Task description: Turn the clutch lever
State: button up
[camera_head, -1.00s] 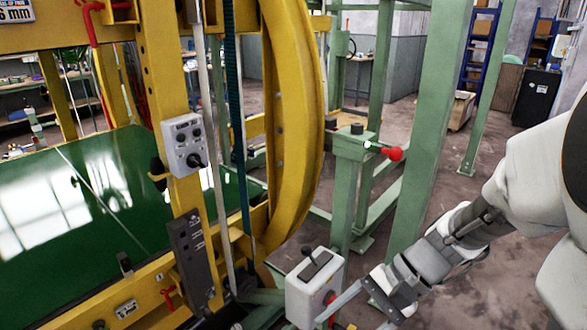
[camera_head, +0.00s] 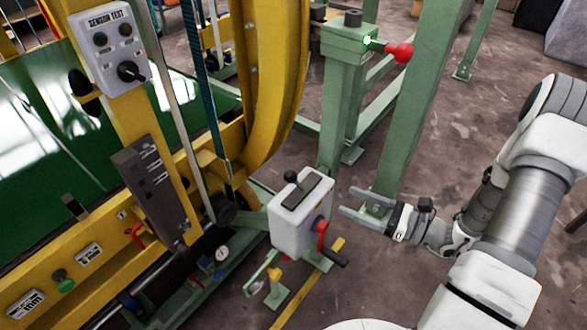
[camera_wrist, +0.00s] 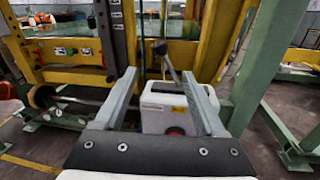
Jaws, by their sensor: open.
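A white control box (camera_head: 300,225) stands on the green frame, right of the yellow ring. On its top a black-knobbed lever (camera_head: 291,177) rises from a dark slot. On its right side is a red hub (camera_head: 321,228) with a black-ended handle (camera_head: 335,257). I cannot tell which of these is the clutch lever. My gripper (camera_head: 347,201) is open and empty, just right of the box. In the wrist view the box (camera_wrist: 160,110) and the knobbed lever (camera_wrist: 160,47) show between the open fingers, with space around the lever. A label on the box is too small to read.
A green post with a red knob (camera_head: 403,53) stands behind the box, and a thick green post (camera_head: 412,110) rises behind my gripper. The yellow ring (camera_head: 280,90) and a sensor test panel (camera_head: 110,50) are left.

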aim_at(296, 178)
jog(key=b+x, duration=0.1)
jog(key=x, duration=1.6)
jog(key=shift+w+a, duration=0.15)
jog(key=shift+c, duration=0.3)
grip_shut()
dwell(0.5)
